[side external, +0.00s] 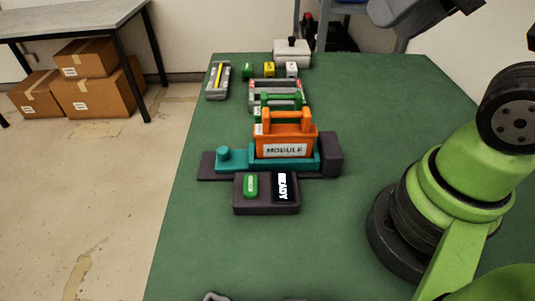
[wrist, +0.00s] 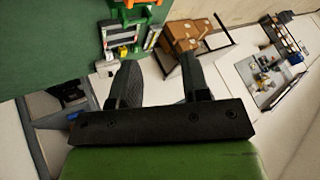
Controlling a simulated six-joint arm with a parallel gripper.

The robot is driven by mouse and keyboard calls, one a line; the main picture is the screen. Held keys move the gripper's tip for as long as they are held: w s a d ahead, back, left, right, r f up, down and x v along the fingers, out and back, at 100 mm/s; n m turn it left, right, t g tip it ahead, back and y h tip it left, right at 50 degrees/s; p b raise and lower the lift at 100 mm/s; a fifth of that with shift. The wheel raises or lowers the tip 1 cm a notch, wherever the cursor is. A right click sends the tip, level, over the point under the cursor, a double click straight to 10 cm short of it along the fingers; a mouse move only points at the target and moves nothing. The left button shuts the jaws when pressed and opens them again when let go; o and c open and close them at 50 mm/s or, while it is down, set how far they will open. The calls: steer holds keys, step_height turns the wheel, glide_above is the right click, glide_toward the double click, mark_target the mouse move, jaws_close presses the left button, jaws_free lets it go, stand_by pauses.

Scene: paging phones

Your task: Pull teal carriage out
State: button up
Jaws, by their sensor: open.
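The teal carriage (side external: 235,165) lies on a dark rail base (side external: 206,172) on the green table in the side view. It has a round teal knob (side external: 224,154) at its left end. An orange module (side external: 285,134) with a handle and a "MODULE" label sits upright on its right part. The carriage's right end meets a dark block (side external: 330,153). My gripper (wrist: 160,75) shows in the wrist view with its two fingers apart and nothing between them. It is well away from the carriage. Its fingertips are out of the side view.
A dark control box (side external: 266,208) with a green button (side external: 251,186) and a "READY" display (side external: 285,187) stands in front of the carriage. Behind are a grey rack (side external: 276,94), small coloured blocks (side external: 269,69) and a grey tray (side external: 217,80). The table left of the carriage is clear.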

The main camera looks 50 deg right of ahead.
steer(key=shift+o, duration=0.7)
steer(key=n+g+h, duration=0.2)
steer(key=n+g, duration=0.5)
steer(key=n, duration=1.5)
glide_above(223, 149)
step_height(223, 149, down, 17)
step_height(223, 149, down, 10)
steer(key=shift+f, duration=0.15)
jaws_close()
